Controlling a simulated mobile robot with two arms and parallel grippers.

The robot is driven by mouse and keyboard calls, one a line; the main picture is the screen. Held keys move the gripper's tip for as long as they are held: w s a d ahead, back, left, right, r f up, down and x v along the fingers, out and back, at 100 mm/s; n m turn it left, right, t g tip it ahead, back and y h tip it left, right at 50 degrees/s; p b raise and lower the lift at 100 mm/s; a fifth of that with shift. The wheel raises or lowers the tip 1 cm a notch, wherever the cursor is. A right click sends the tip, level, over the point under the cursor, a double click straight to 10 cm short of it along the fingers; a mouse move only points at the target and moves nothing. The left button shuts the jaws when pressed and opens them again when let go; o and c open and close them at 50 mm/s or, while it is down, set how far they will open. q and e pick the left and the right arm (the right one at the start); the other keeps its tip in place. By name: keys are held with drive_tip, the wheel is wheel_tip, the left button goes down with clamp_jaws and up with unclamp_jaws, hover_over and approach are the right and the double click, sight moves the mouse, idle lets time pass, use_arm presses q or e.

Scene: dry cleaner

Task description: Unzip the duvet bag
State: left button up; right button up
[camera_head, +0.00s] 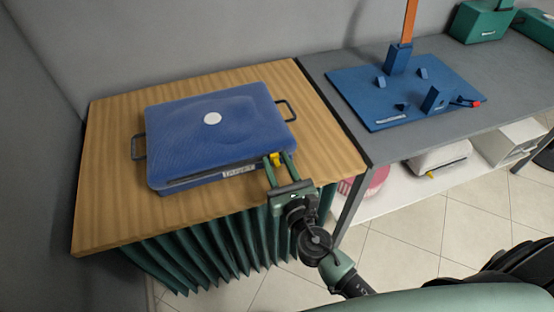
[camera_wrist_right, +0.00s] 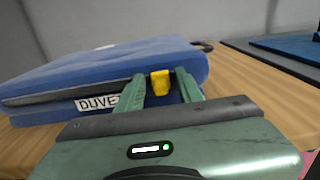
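The blue duvet bag (camera_head: 235,130) lies flat on the wooden table, with a white round spot on top and a dark zip line along its front side. A label reading "DUVE" (camera_wrist_right: 97,104) shows in the right wrist view. The yellow zip pull (camera_wrist_right: 160,82) is at the bag's front right corner; it also shows in the head view (camera_head: 276,159). My right gripper (camera_head: 280,162) is at that corner, its fingers open on either side of the pull, with small gaps visible in the wrist view (camera_wrist_right: 160,78). My left gripper is not in view.
The wooden table (camera_head: 110,215) has bare room around the bag, with a green pleated curtain (camera_head: 215,245) below its front edge. A grey counter (camera_head: 480,75) to the right carries a blue board (camera_head: 400,95) with several blocks. Dark handles (camera_head: 287,108) stick out from the bag's sides.

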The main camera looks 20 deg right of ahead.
drive_tip(key=shift+w, duration=0.3)
drive_tip(key=shift+c, duration=0.3)
clamp_jaws()
idle(1.0)
